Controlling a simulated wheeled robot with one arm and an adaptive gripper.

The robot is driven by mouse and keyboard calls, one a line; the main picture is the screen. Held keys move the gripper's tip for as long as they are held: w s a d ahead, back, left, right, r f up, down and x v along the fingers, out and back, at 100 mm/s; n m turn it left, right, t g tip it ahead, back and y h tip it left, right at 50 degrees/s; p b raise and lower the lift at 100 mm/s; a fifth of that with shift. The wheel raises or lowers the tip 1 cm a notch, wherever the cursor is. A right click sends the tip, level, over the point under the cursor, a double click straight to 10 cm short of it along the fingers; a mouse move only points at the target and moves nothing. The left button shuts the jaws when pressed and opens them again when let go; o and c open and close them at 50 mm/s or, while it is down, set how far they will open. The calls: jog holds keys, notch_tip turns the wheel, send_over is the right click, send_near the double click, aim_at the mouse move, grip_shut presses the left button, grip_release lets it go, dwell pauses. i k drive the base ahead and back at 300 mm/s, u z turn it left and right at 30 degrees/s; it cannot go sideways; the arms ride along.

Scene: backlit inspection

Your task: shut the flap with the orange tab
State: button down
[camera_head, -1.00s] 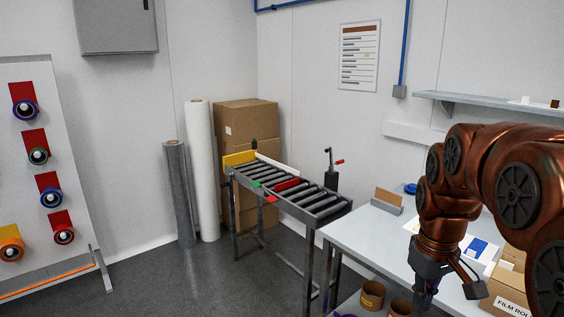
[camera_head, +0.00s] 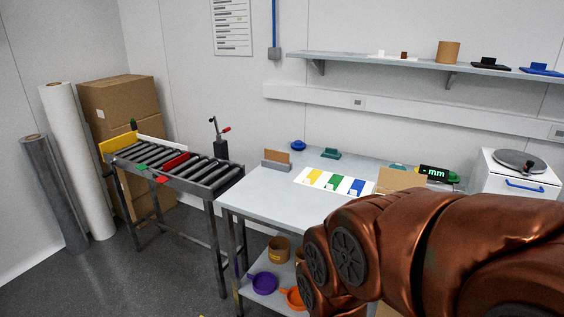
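I cannot make out a flap with an orange tab in this view. A brown cardboard panel (camera_head: 402,180) stands up on the table behind my arm. It may be part of a box, but its lower part is hidden by my arm. My copper-coloured arm fills the lower right of the picture. My gripper is out of view, so its place relative to the panel does not show.
The grey table (camera_head: 262,203) is clear at its left front. A colour-striped sheet (camera_head: 334,183), a card holder (camera_head: 276,160) and a white scale (camera_head: 515,178) stand on or beside it. A roller conveyor (camera_head: 184,165) is at left. Purple (camera_head: 264,282) and orange (camera_head: 295,297) pieces lie below.

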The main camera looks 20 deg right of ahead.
aim_at(389, 178)
jog(key=z, duration=0.7)
jog(key=i, duration=1.75)
jog(key=z, duration=0.3)
